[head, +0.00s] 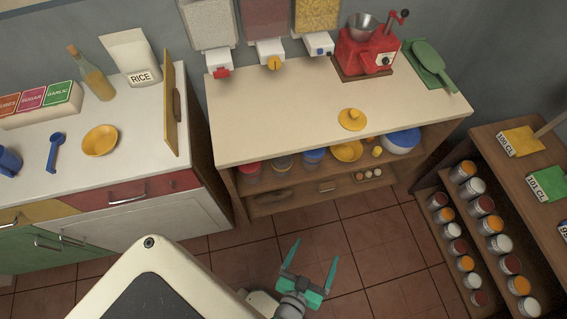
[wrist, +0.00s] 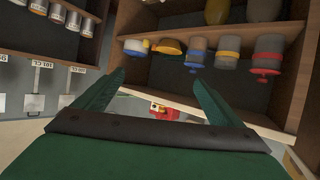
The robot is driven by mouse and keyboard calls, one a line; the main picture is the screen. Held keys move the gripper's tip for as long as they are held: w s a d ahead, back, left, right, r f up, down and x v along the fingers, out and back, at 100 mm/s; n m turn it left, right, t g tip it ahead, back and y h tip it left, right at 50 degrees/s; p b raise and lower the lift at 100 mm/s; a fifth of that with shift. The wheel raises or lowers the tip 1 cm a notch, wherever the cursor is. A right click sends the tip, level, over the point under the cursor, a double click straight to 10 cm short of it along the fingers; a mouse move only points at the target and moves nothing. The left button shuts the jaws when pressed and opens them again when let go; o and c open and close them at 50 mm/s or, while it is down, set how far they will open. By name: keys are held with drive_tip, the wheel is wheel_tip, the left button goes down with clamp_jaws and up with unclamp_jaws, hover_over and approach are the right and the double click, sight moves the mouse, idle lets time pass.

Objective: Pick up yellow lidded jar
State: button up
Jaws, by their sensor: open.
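My gripper (head: 315,254) is open and empty above the floor, in front of the shelf and apart from the jar. Its two green fingers also show in the wrist view (wrist: 157,78).
A rack of jars (head: 490,225) stands right. The floor (head: 370,235) ahead is clear.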

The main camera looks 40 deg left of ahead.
drive_tip(key=w+a+f+n+g+y, duration=0.2)
drive_tip(key=w+a+f+n+y, duration=0.2)
drive_tip(key=w+a+f, duration=0.7)
drive_tip(key=w+a+f+n+g+y, duration=0.1)
drive_tip(key=w+a+y, duration=0.1)
drive_tip(key=w+a, duration=0.6)
drive_tip(key=w+a+f+n+g+y, duration=0.1)
drive_tip(key=w+a+n+y, duration=0.1)
drive_tip(key=w+a, duration=0.7)
drive_tip(key=shift+a+f+n+y, duration=0.15)
drive_tip(key=shift+a+n+y, duration=0.2)
drive_tip(key=shift+a, duration=2.25)
drive_tip(key=c, duration=1.7)
drive_tip(key=shift+c, duration=1.1)
